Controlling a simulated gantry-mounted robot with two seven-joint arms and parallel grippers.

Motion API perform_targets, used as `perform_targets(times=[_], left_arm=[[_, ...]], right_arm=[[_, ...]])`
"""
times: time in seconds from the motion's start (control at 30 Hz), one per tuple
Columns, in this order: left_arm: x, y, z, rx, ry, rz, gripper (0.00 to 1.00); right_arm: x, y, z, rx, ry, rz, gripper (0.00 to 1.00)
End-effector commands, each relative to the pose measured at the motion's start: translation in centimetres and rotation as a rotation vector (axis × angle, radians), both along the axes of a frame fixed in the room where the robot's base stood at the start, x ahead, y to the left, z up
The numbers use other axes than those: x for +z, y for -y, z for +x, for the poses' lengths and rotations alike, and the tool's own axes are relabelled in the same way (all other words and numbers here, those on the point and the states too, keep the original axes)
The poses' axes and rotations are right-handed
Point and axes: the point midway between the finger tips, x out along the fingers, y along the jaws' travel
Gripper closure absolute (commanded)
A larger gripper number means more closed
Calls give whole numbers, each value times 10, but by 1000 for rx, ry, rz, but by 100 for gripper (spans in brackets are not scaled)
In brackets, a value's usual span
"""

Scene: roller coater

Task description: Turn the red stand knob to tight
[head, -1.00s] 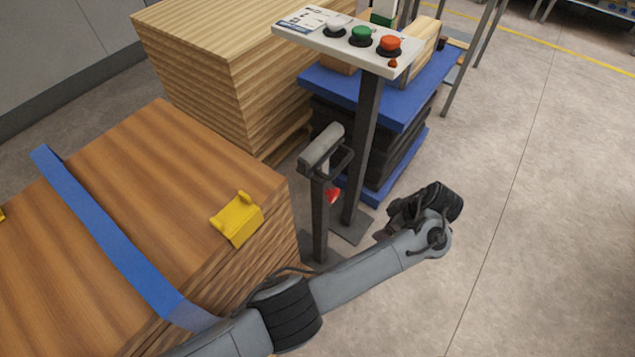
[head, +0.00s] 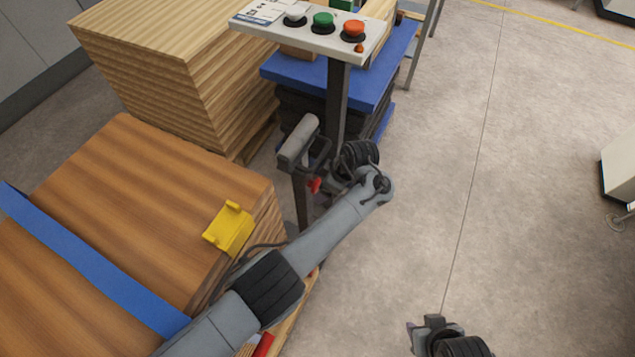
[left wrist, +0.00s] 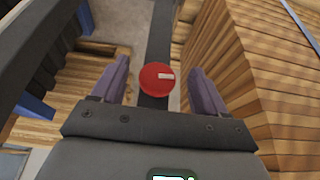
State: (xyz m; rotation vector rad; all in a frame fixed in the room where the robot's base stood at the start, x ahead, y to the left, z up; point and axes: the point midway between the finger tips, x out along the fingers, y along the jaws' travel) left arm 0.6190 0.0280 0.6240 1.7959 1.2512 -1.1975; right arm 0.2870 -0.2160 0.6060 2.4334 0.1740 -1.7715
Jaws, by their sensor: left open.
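The red stand knob (head: 314,185) is on the side of a dark post (head: 301,200) topped by a grey cylindrical head (head: 298,142). In the left wrist view the round red knob (left wrist: 152,80) shows a short white mark right of its centre. My left gripper (left wrist: 158,78) is open, with one finger on each side of the knob in that view; I see no contact and cannot tell the depth between them. In the head view my left wrist partly hides that gripper. My right gripper (head: 430,326) is at the bottom edge, partly cut off.
A wood stack (head: 150,190) with a blue strap (head: 90,262) and yellow corner piece (head: 229,229) stands left of the post. A button panel (head: 305,36) and blue lift table (head: 375,80) stand behind.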

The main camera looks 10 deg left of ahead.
Motion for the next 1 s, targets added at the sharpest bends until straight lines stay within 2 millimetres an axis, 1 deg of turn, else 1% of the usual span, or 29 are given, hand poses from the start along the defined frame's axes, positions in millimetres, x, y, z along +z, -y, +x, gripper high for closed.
perform_targets(times=[0.03, 0.17, 0.2, 0.33, 0.73, 1.0], left_arm=[[-1, -7, 3, 3, 0, -2, 26], [-1, -22, 8, 1, -1, 0, 26], [-8, -22, 8, -2, 0, 1, 26], [-11, -24, 9, -1, 0, 1, 26], [-11, -24, 9, -2, -1, 0, 26], [-11, -24, 9, -2, -1, 0, 68]], right_arm=[[-3, -1, 0, -1, 0, 2, 61], [-6, -1, 0, -3, -1, 4, 61], [-12, -1, 0, -3, 1, 4, 61], [-17, -1, 0, -4, -1, 5, 61], [-18, -1, 0, -4, -1, 4, 61], [-17, -1, 1, -2, 1, 3, 61]])
